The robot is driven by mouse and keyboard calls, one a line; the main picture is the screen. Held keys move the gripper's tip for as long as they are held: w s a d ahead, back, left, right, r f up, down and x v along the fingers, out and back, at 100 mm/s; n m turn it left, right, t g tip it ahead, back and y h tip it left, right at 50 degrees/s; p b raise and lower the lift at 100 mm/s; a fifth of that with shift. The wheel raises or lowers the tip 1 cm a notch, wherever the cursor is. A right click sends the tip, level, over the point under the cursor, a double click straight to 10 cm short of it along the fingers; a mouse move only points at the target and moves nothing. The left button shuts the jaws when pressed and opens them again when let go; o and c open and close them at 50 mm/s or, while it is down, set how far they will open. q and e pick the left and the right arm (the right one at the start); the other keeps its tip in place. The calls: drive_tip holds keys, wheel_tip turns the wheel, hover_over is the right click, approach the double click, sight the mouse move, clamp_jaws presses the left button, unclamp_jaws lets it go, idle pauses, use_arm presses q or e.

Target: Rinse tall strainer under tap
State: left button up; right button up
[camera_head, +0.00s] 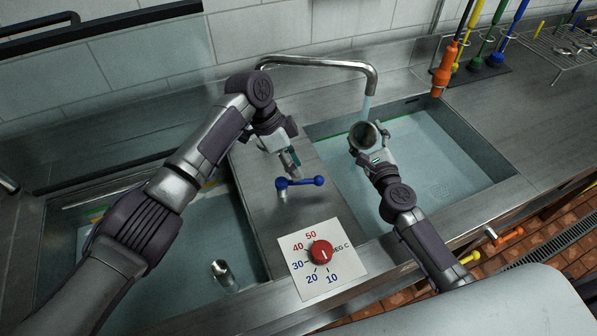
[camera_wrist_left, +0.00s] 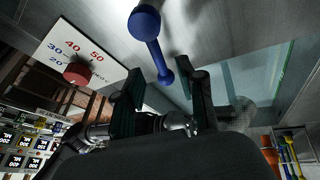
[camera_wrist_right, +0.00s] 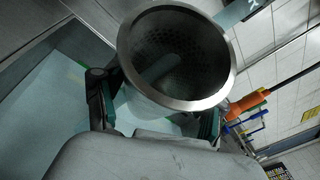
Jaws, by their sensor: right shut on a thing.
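The tall strainer (camera_head: 364,136) is a metal cup with perforated inner walls, held above the right basin. My right gripper (camera_head: 377,158) is shut on it. In the right wrist view the strainer's open mouth (camera_wrist_right: 200,98) faces the camera. The tap (camera_head: 325,64) is a bent metal spout, and its water stream (camera_head: 366,103) runs down into the strainer's mouth. My left gripper (camera_head: 291,163) is open beside the blue valve handle (camera_head: 300,182). In the left wrist view the blue handle (camera_wrist_left: 150,45) lies just beyond the spread fingers, not clasped.
A red temperature dial (camera_head: 321,252) sits on a white plate in front of the blue handle. The left basin holds a small metal cylinder (camera_head: 223,272). Colored brushes (camera_head: 446,70) hang at the back right. The right counter (camera_head: 540,120) is largely clear.

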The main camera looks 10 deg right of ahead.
use_arm(q)
drive_tip(key=v, duration=0.4)
drive_tip(key=shift+w+r, duration=0.1)
drive_tip(key=shift+r, duration=0.05)
idle(0.6)
